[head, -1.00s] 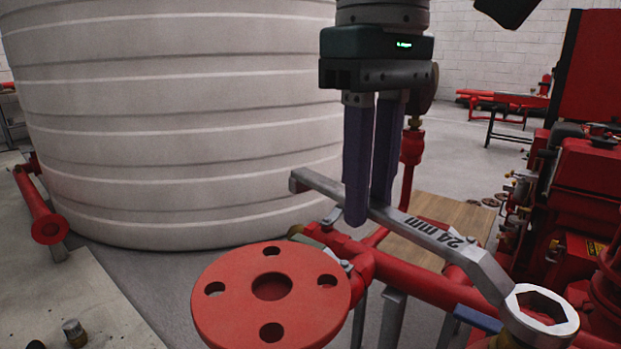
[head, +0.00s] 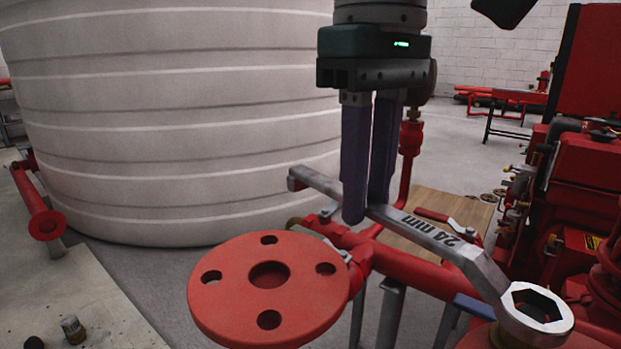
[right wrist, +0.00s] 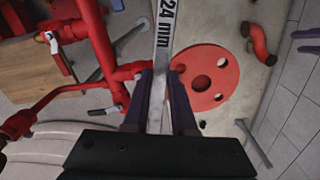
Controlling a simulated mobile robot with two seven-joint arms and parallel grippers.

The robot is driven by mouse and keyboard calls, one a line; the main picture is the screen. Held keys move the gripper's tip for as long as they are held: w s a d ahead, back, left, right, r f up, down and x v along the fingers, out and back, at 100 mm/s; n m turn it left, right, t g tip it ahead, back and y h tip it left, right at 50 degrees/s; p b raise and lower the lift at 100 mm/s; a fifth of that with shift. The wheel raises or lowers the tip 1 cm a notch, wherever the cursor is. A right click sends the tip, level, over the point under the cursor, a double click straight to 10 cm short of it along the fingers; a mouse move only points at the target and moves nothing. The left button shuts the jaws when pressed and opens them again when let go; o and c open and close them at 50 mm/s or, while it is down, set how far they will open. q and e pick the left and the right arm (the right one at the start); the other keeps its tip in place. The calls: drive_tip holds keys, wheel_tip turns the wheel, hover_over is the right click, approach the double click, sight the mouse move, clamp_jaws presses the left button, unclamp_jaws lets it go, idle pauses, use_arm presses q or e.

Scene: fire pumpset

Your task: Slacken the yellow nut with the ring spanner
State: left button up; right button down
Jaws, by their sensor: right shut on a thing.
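The ring spanner (head: 430,232) is a long grey metal bar marked "24 mm". My right gripper (head: 368,210) points down, its dark purple fingers shut on the handle near the far end. The handle slopes toward the lower right, where the open ring (head: 536,312) sits above red metalwork. In the right wrist view the spanner (right wrist: 164,55) runs up from between the fingers (right wrist: 160,112), and its ring is out of frame. I cannot make out the yellow nut; whether it is under the ring I cannot tell.
A red round flange (head: 225,300) with bolt holes stands left of the spanner, and red pipework (head: 415,272) passes below it. A large pale ribbed tank (head: 170,120) fills the left. Red machinery (head: 590,170) crowds the right. Open floor (head: 465,150) lies behind.

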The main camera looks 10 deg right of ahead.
drive_tip(key=shift+f+b, duration=0.6)
drive_tip(key=shift+f, duration=0.25)
drive_tip(key=shift+a, duration=0.1)
drive_tip(key=shift+s+a+n+b, duration=0.2)
drive_tip(key=shift+s+a+n, duration=0.3)
drive_tip(key=shift+a+n, duration=0.2)
drive_tip(key=shift+s+a+n+b, duration=0.2)
drive_tip(key=shift+s+a+n, duration=0.25)
drive_tip(key=shift+a+n, duration=0.25)
drive_tip(key=shift+s+a+n+b, duration=0.45)
drive_tip(key=shift+s+a+n, duration=0.45)
drive_tip(key=shift+s+n, duration=0.25)
drive_tip(key=shift+w, duration=0.15)
drive_tip(key=shift+w+d+m, duration=0.25)
drive_tip(key=shift+r, duration=0.15)
wheel_tip(320, 180, up, 5)
drive_tip(key=p, duration=0.3)
